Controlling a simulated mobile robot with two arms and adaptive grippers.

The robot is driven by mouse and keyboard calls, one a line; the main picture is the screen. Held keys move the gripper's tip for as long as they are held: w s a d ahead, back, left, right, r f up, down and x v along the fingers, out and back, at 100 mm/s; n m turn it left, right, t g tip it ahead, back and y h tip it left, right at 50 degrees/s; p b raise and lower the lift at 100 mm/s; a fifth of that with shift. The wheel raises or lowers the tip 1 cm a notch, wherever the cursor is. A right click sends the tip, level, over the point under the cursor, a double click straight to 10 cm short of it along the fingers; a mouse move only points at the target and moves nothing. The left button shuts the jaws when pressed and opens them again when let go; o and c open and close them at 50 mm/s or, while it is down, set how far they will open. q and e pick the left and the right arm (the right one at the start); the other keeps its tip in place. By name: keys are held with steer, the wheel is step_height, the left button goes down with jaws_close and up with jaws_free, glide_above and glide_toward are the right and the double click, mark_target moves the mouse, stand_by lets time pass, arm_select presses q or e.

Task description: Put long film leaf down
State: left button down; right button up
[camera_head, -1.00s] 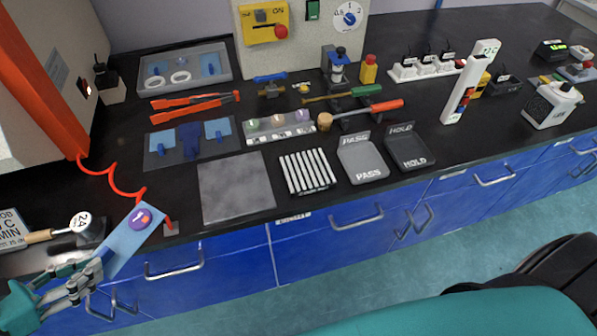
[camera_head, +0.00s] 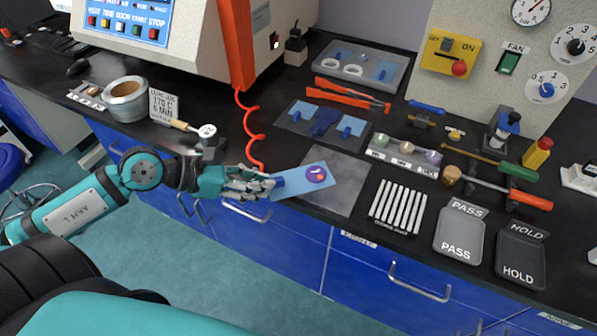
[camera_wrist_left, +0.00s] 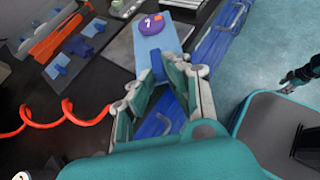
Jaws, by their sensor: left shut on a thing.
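My left gripper (camera_head: 272,187) is shut on one end of a long light blue film leaf (camera_head: 297,184). The leaf bears a purple round piece marked 1 (camera_head: 316,174) near its far end. In the head view the leaf overlaps the left part of a grey square plate (camera_head: 343,190); I cannot tell whether it touches it. The left wrist view shows the gripper (camera_wrist_left: 160,80) holding the leaf (camera_wrist_left: 160,46) by a dark blue tab, with the purple piece (camera_wrist_left: 151,24) at the far end.
A dark tray (camera_head: 296,131) with blue pieces lies behind the plate. A slatted white rack (camera_head: 397,207), a PASS tray (camera_head: 458,247) and a HOLD tray (camera_head: 520,272) stand to the right. A red coiled cord (camera_head: 250,124) hangs behind the gripper.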

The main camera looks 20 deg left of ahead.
mark_target(286, 172)
arm_select(q)
steer(key=w+d, duration=0.1)
steer(key=w, duration=0.1)
steer(key=w+d+p, duration=0.1)
steer(key=w, duration=0.2)
steer(key=w+d, duration=0.2)
steer(key=w, duration=0.1)
steer(key=shift+w+d+f, duration=0.1)
steer(key=shift+f, duration=0.25)
step_height(286, 172, down, 4)
steer(key=shift+r+p, duration=0.25)
steer(key=shift+p, duration=0.1)
steer(key=shift+f, duration=0.1)
arm_select(e)
steer(key=shift+s+d+r, duration=0.1)
steer(key=shift+d+r, duration=0.35)
steer(key=shift+r, duration=0.4)
arm_select(q)
steer(key=shift+f+b, duration=0.6)
steer(key=c, duration=1.4)
jaws_free()
steer(key=shift+c, duration=0.2)
steer(key=shift+o, duration=0.6)
arm_select(e)
steer(key=shift+d+f, duration=0.2)
steer(key=shift+f, duration=0.3)
arm_select(q)
steer(key=shift+r, duration=0.1)
arm_select(e)
steer(key=shift+r, duration=0.1)
